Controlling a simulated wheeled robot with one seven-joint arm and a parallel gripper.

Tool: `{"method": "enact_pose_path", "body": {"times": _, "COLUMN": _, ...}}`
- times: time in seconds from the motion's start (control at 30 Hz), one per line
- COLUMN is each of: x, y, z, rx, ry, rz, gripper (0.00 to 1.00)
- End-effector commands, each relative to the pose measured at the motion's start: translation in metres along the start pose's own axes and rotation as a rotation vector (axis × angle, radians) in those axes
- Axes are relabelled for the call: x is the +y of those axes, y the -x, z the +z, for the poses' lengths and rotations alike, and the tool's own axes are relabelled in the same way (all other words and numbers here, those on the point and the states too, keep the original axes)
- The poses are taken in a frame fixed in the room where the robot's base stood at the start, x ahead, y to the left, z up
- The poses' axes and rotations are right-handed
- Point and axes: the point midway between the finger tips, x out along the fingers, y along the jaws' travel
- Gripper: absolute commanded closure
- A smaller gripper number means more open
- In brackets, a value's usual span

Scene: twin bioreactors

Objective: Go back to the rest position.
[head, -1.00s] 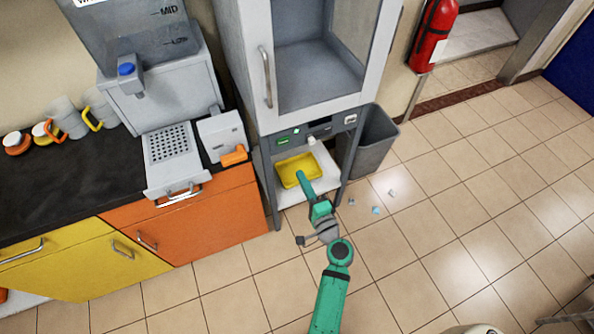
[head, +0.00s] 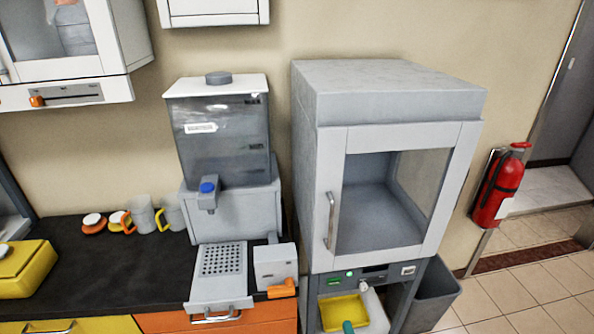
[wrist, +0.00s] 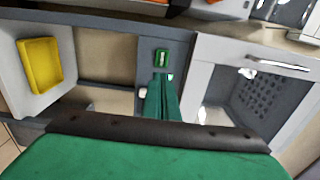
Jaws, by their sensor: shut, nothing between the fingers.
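My gripper (wrist: 163,80) shows in the wrist view as green fingers pressed together with nothing between them. They point toward the front panel of the glass-door cabinet, near a small green display (wrist: 162,57); whether they touch it I cannot tell. In the head view only a small green part of my arm (head: 348,326) shows at the bottom edge, in front of the yellow tray (head: 342,312). The tray sits empty on the open shelf under the cabinet (head: 400,95) and also shows at the left of the wrist view (wrist: 40,65).
The cabinet door (head: 330,220) is shut. A grey bin (head: 436,292) stands right of it, and a red fire extinguisher (head: 500,187) hangs on the wall. The dark counter (head: 95,255) holds a dispenser (head: 220,130), mugs and a yellow box (head: 22,270). Tiled floor lies right.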

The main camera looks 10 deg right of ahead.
Motion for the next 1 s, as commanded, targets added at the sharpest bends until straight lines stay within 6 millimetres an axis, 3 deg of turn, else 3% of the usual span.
{"method": "enact_pose_path", "body": {"times": 0.17, "x": 0.028, "y": 0.021, "z": 0.025, "rx": 0.012, "ry": 0.072, "rz": 0.08, "gripper": 1.0}}
{"method": "enact_pose_path", "body": {"times": 0.3, "x": 0.059, "y": 0.058, "z": 0.058, "rx": 0.03, "ry": 0.209, "rz": 0.188, "gripper": 1.0}}
{"method": "enact_pose_path", "body": {"times": 0.5, "x": 0.084, "y": 0.12, "z": 0.097, "rx": 0.038, "ry": 0.447, "rz": 0.313, "gripper": 1.0}}
{"method": "enact_pose_path", "body": {"times": 0.77, "x": 0.074, "y": 0.201, "z": 0.135, "rx": 0.013, "ry": 0.79, "rz": 0.391, "gripper": 1.0}}
{"method": "enact_pose_path", "body": {"times": 1.0, "x": 0.032, "y": 0.264, "z": 0.164, "rx": -0.043, "ry": 1.119, "rz": 0.376, "gripper": 1.0}}
